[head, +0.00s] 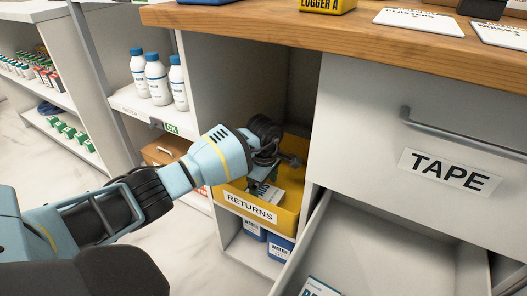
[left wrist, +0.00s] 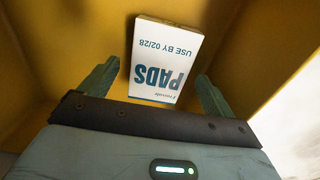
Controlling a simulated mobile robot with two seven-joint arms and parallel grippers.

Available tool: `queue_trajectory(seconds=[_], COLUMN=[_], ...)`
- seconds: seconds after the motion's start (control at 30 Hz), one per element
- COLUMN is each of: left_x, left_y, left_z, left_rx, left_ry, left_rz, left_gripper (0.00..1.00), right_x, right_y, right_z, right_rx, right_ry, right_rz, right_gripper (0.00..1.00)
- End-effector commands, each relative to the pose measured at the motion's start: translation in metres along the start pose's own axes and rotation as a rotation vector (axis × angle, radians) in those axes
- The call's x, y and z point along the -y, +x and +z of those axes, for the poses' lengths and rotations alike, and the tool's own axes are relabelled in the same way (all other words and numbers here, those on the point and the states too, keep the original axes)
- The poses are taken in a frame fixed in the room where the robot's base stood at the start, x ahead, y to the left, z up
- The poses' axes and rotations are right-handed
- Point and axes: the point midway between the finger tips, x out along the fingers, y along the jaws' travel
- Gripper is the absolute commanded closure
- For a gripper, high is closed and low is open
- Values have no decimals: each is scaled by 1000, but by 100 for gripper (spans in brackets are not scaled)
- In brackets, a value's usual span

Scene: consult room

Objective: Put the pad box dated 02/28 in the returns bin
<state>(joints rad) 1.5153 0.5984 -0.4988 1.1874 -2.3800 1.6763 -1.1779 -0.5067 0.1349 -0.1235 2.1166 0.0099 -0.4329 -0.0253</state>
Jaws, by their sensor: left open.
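The yellow returns bin (head: 285,222) stands on a shelf inside the cabinet, with a RETURNS label on its front. My left gripper (head: 268,178) reaches into it from the left. The white pad box (left wrist: 165,58), printed PADS and USE BY 02/28, lies in the yellow bin in the left wrist view. In the head view part of a white box shows inside the bin (head: 268,192), partly hidden by my gripper. My left gripper's green fingers (left wrist: 157,85) are spread apart with the box beyond and between them; contact is not visible. My right gripper is not in view.
An open drawer (head: 400,250) at the lower right holds a box (head: 320,288), cut off by the frame edge. The closed TAPE drawer (head: 425,125) is above it. Blue WATER containers (head: 280,247) stand below the bin. White bottles (head: 157,80) stand on the left shelf.

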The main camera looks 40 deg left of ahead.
Motion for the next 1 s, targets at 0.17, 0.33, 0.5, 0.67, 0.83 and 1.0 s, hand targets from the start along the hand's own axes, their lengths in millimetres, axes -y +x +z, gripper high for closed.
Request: queue_trajectory(seconds=[0.17,0.33,0.5,0.67,0.83,1.0], left_x=[-1,-1,0,0,0,-1], left_y=[-44,-72,-88,-93,-92,-94], left_z=[-1,0,0,0,0,2], left_rx=[0,1,0,0,0,6], left_ry=[0,1,-1,0,0,6], left_rz=[6,4,1,1,0,5], left_gripper=[11,11,11,11,11,11], right_x=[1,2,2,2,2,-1], right_y=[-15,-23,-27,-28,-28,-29], right_z=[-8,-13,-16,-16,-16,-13], right_rx=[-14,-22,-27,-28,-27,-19], right_ry=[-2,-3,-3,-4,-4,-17], right_rz=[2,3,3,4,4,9], right_gripper=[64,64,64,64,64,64])
